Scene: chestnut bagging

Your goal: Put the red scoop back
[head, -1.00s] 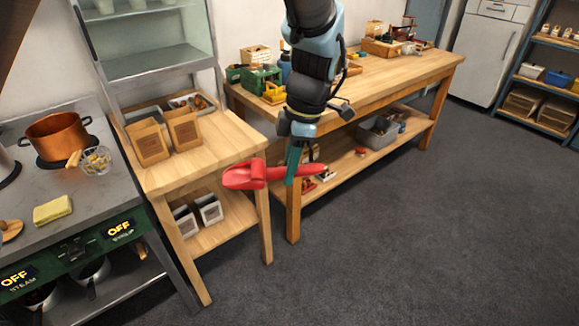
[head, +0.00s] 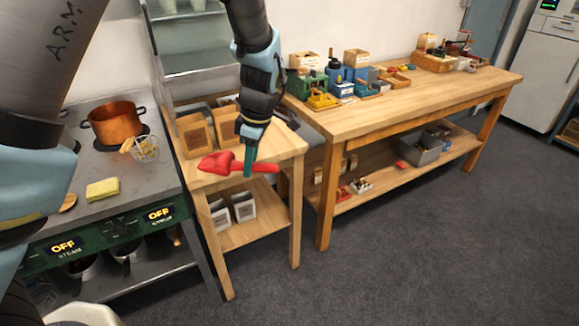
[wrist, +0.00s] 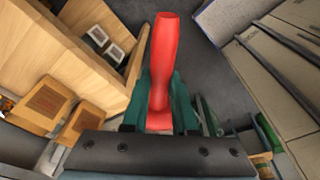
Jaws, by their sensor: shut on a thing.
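The red scoop (head: 220,163) is held in my gripper (head: 249,160), its bowl pointing left and its handle out to the right in the head view. My gripper is shut on it, with teal fingers on both sides. The scoop is in the air in front of the small wooden table (head: 283,148). In the wrist view the red scoop (wrist: 165,60) stands out between the teal fingers (wrist: 160,100), with part of it hidden behind the dark gripper body.
Brown boxes (head: 193,135) stand on the small table, and white boxes (head: 243,206) on its lower shelf. A stove with a copper pot (head: 116,123) is at left. The long workbench (head: 400,103) holds bins and tools at right. The grey floor (head: 420,250) is clear.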

